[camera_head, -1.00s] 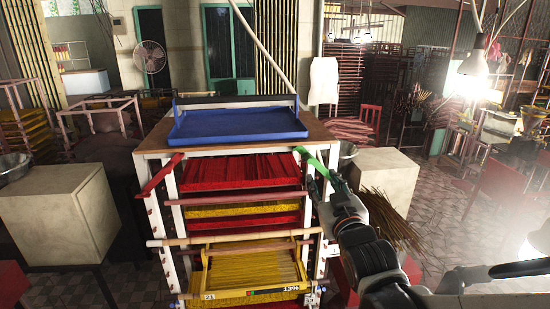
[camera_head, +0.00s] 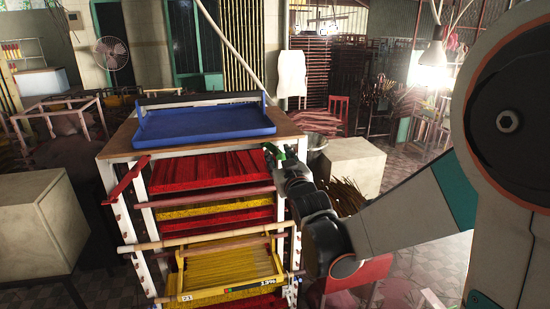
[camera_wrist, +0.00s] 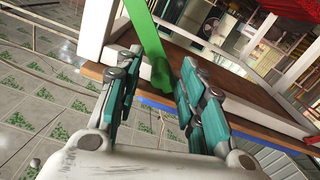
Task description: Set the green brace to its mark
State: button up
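The green brace (camera_wrist: 151,45) is a flat bar at the rack's front right corner, just under the wooden top. In the wrist view it comes down from the top edge, and its end lies between my fingers. My gripper (camera_wrist: 160,62) is open, one teal-padded finger on each side of the brace, with gaps visible. In the head view my gripper (camera_head: 274,154) is at that corner and hides most of the brace; a small green patch (camera_head: 281,156) shows. I cannot make out the brace's mark.
A red brace (camera_head: 128,178) juts from the rack's front left corner. A blue tray (camera_head: 203,123) sits on the wooden top (camera_head: 118,147). A yellow tray (camera_head: 226,270) sits low in the rack. Pale boxes stand left (camera_head: 42,220) and right (camera_head: 352,165).

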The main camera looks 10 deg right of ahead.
jog(key=shift+c, duration=0.5)
grip_shut()
jog(key=shift+f, duration=0.1)
